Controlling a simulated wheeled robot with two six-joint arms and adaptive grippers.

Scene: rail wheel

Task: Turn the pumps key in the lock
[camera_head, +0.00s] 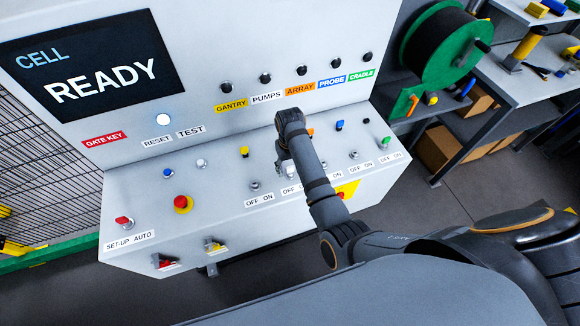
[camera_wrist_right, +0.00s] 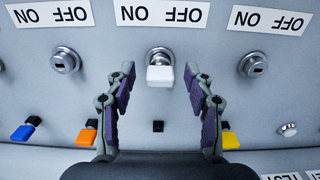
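The white key (camera_wrist_right: 160,74) sits in the middle lock (camera_wrist_right: 160,56), below an upside-down OFF/ON label (camera_wrist_right: 162,13) in the right wrist view. In the head view this key is small and partly hidden near my gripper. My right gripper (camera_wrist_right: 160,82) is open, with one finger on each side of the white key and a gap to both. In the head view my right gripper (camera_head: 284,152) points down at the sloped panel from above the lock row, near the PUMPS label (camera_head: 266,97). My left gripper is not in view.
Empty locks (camera_wrist_right: 65,60) (camera_wrist_right: 252,64) flank the white key. Yellow (camera_head: 244,152), orange (camera_head: 311,132) and blue (camera_head: 339,125) keys stand behind the lock row. A green key (camera_head: 386,141) stands at the right-end lock. A red emergency button (camera_head: 182,203) is at left. The screen (camera_head: 90,68) reads READY.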

